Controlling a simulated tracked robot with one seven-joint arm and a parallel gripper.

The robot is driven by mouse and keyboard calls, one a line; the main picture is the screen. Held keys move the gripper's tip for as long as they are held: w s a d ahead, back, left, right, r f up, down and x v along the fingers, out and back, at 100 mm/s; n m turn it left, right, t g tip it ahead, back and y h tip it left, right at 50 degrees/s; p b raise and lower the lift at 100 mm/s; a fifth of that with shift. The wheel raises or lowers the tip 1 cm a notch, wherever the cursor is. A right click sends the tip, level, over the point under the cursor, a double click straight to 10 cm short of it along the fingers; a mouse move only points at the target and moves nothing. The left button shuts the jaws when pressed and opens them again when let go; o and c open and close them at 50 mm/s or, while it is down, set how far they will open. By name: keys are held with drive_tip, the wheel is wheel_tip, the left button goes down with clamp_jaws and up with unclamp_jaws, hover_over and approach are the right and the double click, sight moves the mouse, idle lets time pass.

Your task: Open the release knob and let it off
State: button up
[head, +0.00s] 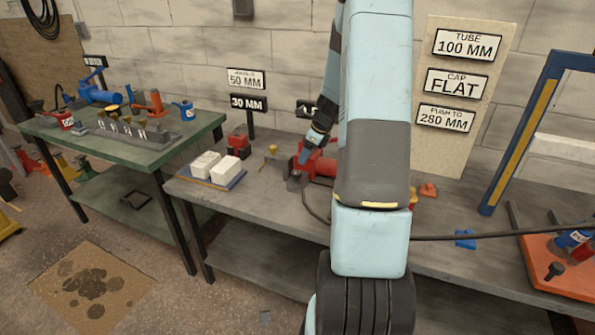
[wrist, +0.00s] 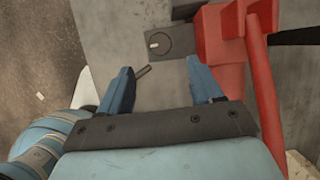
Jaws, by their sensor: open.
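A red hand pump (head: 322,166) stands on the grey bench, partly hidden behind my arm; it fills the upper right of the wrist view (wrist: 222,45). Beside its red body, a dark grey plate (wrist: 184,40) carries a round disc with a small pale mark, perhaps the release knob (wrist: 158,42). A short dark rod (wrist: 143,71) shows below that plate. My gripper (wrist: 160,86) is open, with its two blue fingers apart and nothing clearly held between them. In the head view my gripper (head: 305,157) is down at the pump; its contact there cannot be told.
White blocks (head: 216,168) on a tray and a small red box (head: 238,140) stand left of the pump. A black hose (head: 480,236) runs right across the bench towards a blue-yellow frame (head: 520,135). A blue piece (head: 465,240) lies near the front. A green table (head: 130,165) stands left.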

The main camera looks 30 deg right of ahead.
sight(297, 172)
drive_tip(key=x, duration=0.9)
drive_tip(key=c, duration=1.1)
